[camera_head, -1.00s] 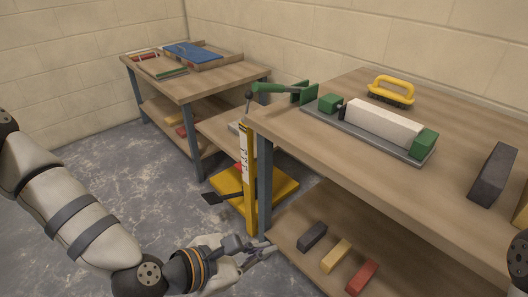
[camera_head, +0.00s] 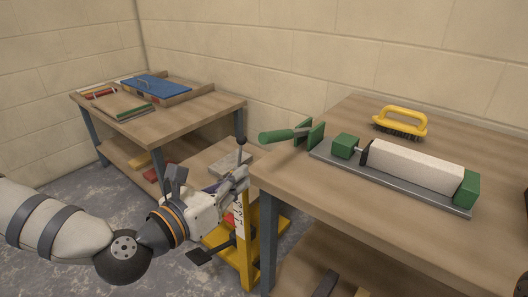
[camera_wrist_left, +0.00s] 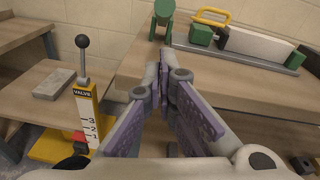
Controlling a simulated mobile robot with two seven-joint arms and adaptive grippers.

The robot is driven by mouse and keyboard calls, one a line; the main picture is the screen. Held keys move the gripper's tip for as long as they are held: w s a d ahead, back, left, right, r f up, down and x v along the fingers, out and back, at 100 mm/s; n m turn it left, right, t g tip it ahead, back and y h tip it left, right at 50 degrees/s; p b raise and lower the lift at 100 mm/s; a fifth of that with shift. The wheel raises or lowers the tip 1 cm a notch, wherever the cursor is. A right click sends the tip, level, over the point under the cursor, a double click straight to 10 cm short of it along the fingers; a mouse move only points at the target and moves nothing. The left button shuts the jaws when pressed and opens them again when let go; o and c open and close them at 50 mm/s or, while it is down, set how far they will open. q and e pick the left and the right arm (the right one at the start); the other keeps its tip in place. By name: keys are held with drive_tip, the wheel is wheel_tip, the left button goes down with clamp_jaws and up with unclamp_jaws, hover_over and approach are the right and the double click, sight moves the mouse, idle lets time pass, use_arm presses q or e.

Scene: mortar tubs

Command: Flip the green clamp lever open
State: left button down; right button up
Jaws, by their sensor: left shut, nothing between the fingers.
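In the left wrist view the lever (camera_wrist_left: 162,16) shows at the top middle, pointing toward the camera. My left gripper (camera_head: 242,172) is shut and empty, below and left of the lever and apart from it. In the wrist view its fingertips (camera_wrist_left: 160,72) meet just below the lever. My right gripper is not in view.
A yellow valve post (camera_head: 244,240) with a black-knobbed rod stands close beside my left gripper. The workbench edge (camera_head: 275,182) is just to the right. A white block (camera_head: 415,166) sits between green end blocks, with a yellow-handled brush (camera_head: 401,122) behind.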

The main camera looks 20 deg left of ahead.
use_arm(q)
drive_tip(key=shift+d+r, duration=0.1)
drive_tip(key=shift+r, duration=0.05)
approach(290, 134)
drive_tip(key=w+f, duration=0.1)
drive_tip(key=f, duration=0.1)
drive_tip(key=w+f, duration=0.2)
idle(0.3)
